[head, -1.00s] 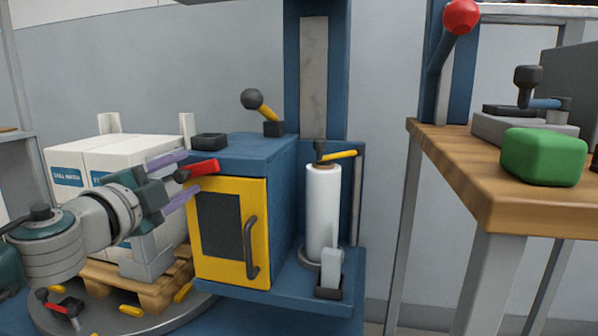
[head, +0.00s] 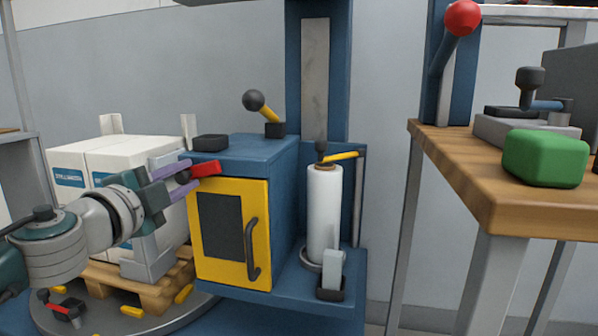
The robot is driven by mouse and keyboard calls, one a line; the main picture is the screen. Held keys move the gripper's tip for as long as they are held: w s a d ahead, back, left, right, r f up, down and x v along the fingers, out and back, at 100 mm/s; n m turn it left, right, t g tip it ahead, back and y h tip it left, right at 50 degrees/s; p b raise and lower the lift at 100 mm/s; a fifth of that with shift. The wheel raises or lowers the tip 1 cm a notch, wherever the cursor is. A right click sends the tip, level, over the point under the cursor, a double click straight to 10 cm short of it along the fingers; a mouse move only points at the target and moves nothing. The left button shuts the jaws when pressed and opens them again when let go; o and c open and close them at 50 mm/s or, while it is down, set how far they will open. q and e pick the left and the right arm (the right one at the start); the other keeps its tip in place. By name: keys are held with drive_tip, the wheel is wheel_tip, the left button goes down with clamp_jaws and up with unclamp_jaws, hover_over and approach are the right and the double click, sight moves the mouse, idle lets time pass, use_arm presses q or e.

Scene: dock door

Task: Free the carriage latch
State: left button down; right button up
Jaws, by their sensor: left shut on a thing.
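A red latch lever (head: 207,169) with a dark end sits at the top left front corner of the blue cabinet (head: 240,148), just above its yellow door (head: 261,197). My left gripper (head: 184,179) comes in from the left. Its purple fingers are shut on the dark end of the red lever, which they partly hide. A yellow lever (head: 341,156) with a dark knob sits above the white film roll (head: 323,215), right of the cabinet. I cannot tell which lever the task names. My right gripper is not in view.
White boxes (head: 72,160) on a wooden pallet (head: 150,292) stand behind my left arm. A ball-ended yellow lever (head: 271,112) rises from the cabinet top. A wooden bench (head: 450,165) with a green block (head: 544,158) stands right. Floor between cabinet and bench is open.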

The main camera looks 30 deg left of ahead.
use_arm(q)
drive_tip(key=shift+a+r+m+p, duration=0.1)
drive_tip(key=shift+r+m+p, duration=0.3)
drive_tip(key=shift+m, duration=0.4)
drive_tip(key=shift+r+m, duration=0.3)
drive_tip(key=shift+m, duration=0.5)
drive_tip(key=c, duration=0.7)
unclamp_jaws()
drive_tip(key=shift+o, duration=0.2)
